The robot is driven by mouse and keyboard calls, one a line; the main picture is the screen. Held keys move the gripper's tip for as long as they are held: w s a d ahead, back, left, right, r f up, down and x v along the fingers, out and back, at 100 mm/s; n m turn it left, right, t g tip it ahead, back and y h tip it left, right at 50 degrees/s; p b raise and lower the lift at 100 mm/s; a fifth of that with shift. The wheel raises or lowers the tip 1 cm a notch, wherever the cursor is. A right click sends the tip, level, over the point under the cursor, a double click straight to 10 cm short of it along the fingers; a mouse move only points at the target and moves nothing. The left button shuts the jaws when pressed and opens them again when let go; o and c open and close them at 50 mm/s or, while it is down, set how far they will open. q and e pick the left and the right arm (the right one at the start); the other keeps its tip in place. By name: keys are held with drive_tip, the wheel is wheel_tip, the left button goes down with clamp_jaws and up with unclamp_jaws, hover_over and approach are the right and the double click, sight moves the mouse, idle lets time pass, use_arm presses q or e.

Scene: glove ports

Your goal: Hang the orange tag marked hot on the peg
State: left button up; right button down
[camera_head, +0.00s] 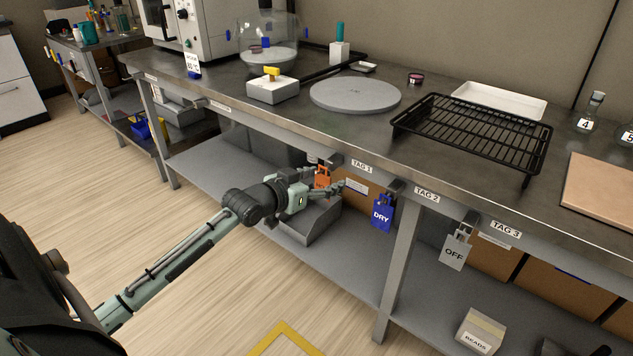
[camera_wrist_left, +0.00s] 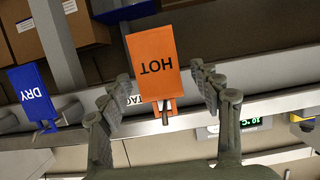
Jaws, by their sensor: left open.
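The orange tag marked HOT (camera_head: 322,177) is at the bench's front edge by the TAG 1 label (camera_head: 361,165). In the left wrist view the tag (camera_wrist_left: 154,62) appears upside down, its narrow holed end at a dark peg (camera_wrist_left: 165,117), and it seems to hang there. My left gripper (camera_head: 337,187) is open in front of the tag and partly hides it in the head view. In the left wrist view its fingers (camera_wrist_left: 160,95) stand on either side of the tag, with visible gaps. My right gripper is not in view.
A blue DRY tag (camera_head: 382,213) and a grey OFF tag (camera_head: 454,250) hang along the same edge. A bench leg (camera_head: 399,270) stands below. A black wire rack (camera_head: 475,130) and a round grey plate (camera_head: 355,95) lie on the bench top.

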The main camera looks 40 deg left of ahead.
use_arm(q)
drive_tip(key=c, duration=1.2)
drive_tip(key=shift+c, duration=0.2)
drive_tip(key=shift+r, duration=0.1)
drive_tip(key=shift+r+p, duration=0.15)
drive_tip(key=shift+p, duration=0.45)
drive_tip(key=shift+s, duration=0.15)
